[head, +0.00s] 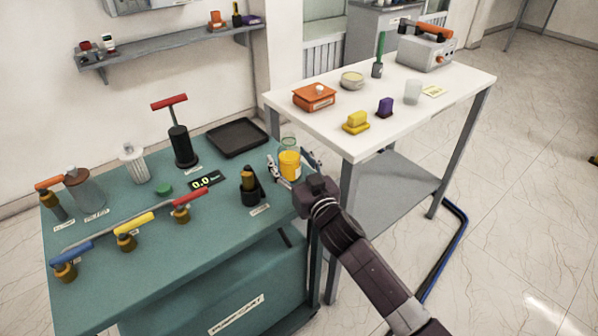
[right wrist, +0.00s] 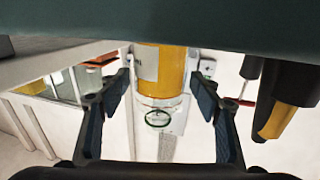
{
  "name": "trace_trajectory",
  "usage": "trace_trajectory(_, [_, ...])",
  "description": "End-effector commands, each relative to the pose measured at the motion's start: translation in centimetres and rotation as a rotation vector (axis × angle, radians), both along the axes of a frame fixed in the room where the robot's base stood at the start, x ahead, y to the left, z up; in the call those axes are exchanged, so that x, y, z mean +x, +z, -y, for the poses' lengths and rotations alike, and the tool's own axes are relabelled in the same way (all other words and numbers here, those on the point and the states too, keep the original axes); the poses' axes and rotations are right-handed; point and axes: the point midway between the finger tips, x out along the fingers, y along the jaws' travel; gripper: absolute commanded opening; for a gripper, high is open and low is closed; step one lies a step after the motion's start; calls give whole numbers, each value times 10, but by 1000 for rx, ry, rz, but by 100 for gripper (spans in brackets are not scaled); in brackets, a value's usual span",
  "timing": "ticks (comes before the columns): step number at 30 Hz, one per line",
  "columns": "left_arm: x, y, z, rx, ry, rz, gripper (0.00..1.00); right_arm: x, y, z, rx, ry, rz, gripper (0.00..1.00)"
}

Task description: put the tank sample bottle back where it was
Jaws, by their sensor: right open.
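The tank sample bottle is probably the clear jar of yellow liquid (head: 289,165) at the right end of the green bench in the head view. In the right wrist view, the yellow bottle (right wrist: 160,70) appears upside down, with a clear upper part and a green ring. My right gripper (head: 293,171) is open, with one finger on each side of the bottle. In the wrist view, gaps show between the bottle and both fingers (right wrist: 160,85). The bottle's base is hidden. My left gripper is not in view.
A black holder with a brass fitting (head: 250,187) stands left of the bottle on the green bench (head: 200,240). A black tray (head: 237,138) lies behind. Several valves line the bench's left part. A white table (head: 330,115) with small items stands close on the right.

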Motion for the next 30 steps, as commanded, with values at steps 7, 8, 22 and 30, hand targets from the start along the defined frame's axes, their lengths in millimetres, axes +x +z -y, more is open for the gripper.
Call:
trace_trajectory(7, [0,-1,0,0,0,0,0,-38,-4,16,-1,0,-4,58])
trace_trajectory(8, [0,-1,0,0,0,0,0,-43,-3,18,0,0,-3,58])
trace_trajectory(22, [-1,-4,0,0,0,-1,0,-104,-1,44,1,-1,-1,58])
trace_trajectory(30, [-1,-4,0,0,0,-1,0,-107,-1,45,-1,-1,-2,58])
